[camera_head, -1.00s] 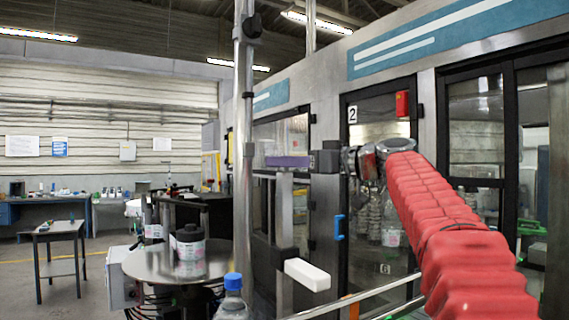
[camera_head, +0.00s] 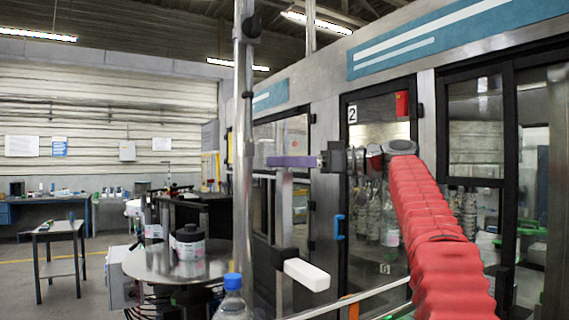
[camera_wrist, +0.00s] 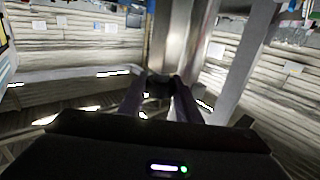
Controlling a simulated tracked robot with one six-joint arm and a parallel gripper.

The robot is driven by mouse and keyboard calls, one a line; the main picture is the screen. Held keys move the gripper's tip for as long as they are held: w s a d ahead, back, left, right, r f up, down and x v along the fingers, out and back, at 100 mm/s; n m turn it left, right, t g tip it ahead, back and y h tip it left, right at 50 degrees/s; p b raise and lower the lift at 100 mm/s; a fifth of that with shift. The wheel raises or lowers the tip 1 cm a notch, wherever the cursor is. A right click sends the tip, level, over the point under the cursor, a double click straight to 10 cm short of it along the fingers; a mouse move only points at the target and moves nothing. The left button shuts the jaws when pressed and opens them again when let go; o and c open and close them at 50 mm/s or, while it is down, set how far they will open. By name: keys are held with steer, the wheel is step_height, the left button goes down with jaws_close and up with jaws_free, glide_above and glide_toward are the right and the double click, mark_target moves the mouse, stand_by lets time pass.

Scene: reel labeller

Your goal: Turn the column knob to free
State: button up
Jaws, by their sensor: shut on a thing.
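The column knob (camera_wrist: 158,86) is a small dark knob in the wrist view, in front of a shiny metal column. My gripper (camera_wrist: 159,92) has its two purple fingers on either side of the knob, shut on it. In the head view my gripper (camera_head: 269,161) reaches leftward, its purple fingers level, with the tips just right of the chrome column (camera_head: 243,200). I cannot make out the knob between the fingertips there, nor read its position or any marking.
A grey post with a white-ended handle (camera_head: 306,275) stands below my fingers. A round metal table (camera_head: 140,265) carries a black-topped container (camera_head: 190,245). A blue-capped bottle (camera_head: 232,300) is in front. Glazed machine doors (camera_head: 380,220) stand close behind my arm.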

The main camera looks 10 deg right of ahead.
steer(key=shift+f, duration=0.1)
steer(key=o, duration=1.1)
steer(key=shift+c, duration=0.2)
steer(key=shift+d, duration=0.1)
steer(key=v, duration=1.3)
steer(key=shift+s+d, duration=0.2)
steer(key=shift+d, duration=0.05)
